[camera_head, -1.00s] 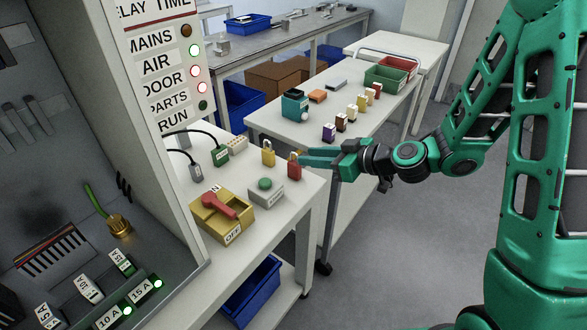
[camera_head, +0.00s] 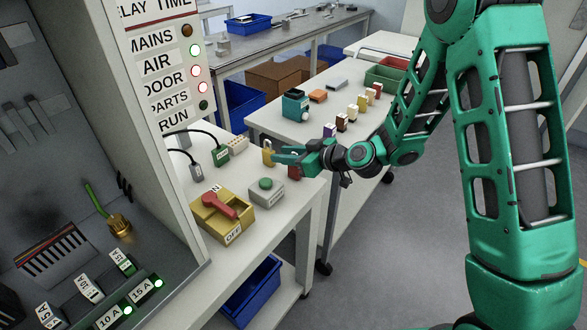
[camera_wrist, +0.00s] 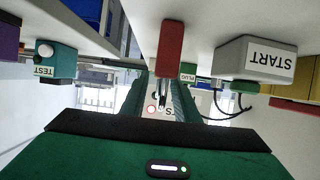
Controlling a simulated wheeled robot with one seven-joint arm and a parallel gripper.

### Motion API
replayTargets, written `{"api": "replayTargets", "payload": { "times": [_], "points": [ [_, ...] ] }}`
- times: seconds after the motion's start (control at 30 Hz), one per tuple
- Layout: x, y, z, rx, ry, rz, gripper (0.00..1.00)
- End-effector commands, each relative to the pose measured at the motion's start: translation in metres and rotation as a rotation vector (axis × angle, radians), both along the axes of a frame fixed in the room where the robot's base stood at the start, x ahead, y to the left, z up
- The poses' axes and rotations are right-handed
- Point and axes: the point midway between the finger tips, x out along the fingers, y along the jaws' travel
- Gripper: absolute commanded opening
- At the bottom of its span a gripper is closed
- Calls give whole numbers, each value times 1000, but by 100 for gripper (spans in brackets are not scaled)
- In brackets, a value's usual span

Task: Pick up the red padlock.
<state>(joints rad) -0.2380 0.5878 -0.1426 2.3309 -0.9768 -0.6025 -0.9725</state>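The red padlock (camera_head: 294,173) stands on the near white table close to its right edge. My gripper (camera_head: 279,154) reaches over it from the right and hides its upper part in the head view. In the wrist view, which is upside down, the red padlock body (camera_wrist: 171,50) shows with its shackle toward my gripper (camera_wrist: 160,92). The fingers lie apart, one on each side of the shackle, with a gap visible between them. I cannot tell whether either finger touches it.
A yellow padlock (camera_head: 267,155) stands just left of my fingertips. A grey box with a green button (camera_head: 265,190) and a yellow switch box (camera_head: 222,214) stand nearer on the table.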

Motion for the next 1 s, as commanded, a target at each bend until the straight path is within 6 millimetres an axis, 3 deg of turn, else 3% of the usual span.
{"api": "replayTargets", "payload": {
  "times": [0.23,0.37,0.77,1.0],
  "points": [
    [1,1,-1,0,1,-1,28],
    [1,0,-1,-1,0,-1,0],
    [1,0,1,0,0,-1,0],
    [1,1,15,0,-3,1,0]
  ]
}}
